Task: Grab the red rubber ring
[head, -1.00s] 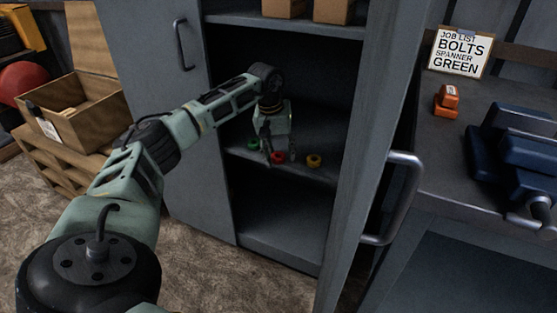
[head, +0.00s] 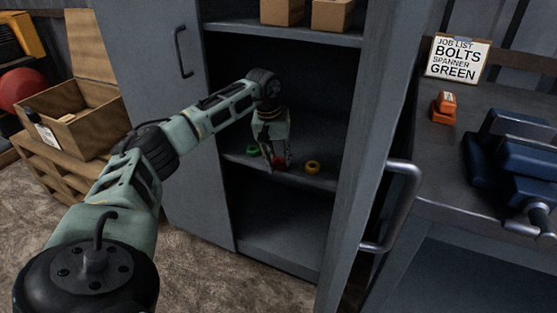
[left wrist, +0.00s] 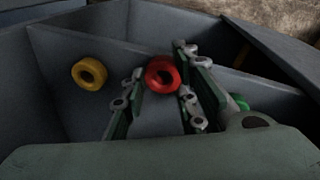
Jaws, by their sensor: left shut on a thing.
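The red rubber ring (head: 279,162) is on the middle shelf of the open cabinet, between a green ring (head: 253,151) and a yellow ring (head: 312,167). My left gripper (head: 277,163) reaches down into the cabinet and is shut on the red ring. In the left wrist view the red ring (left wrist: 162,74) shows between the fingertips of my left gripper (left wrist: 160,82). There the yellow ring (left wrist: 89,74) lies to the left, and the green ring (left wrist: 240,103) is partly hidden behind the right finger. My right gripper is not in view.
The cabinet shelf (head: 235,149) has a shelf with cardboard boxes (head: 332,14) above it. The cabinet's open doors (head: 160,110) stand at both sides.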

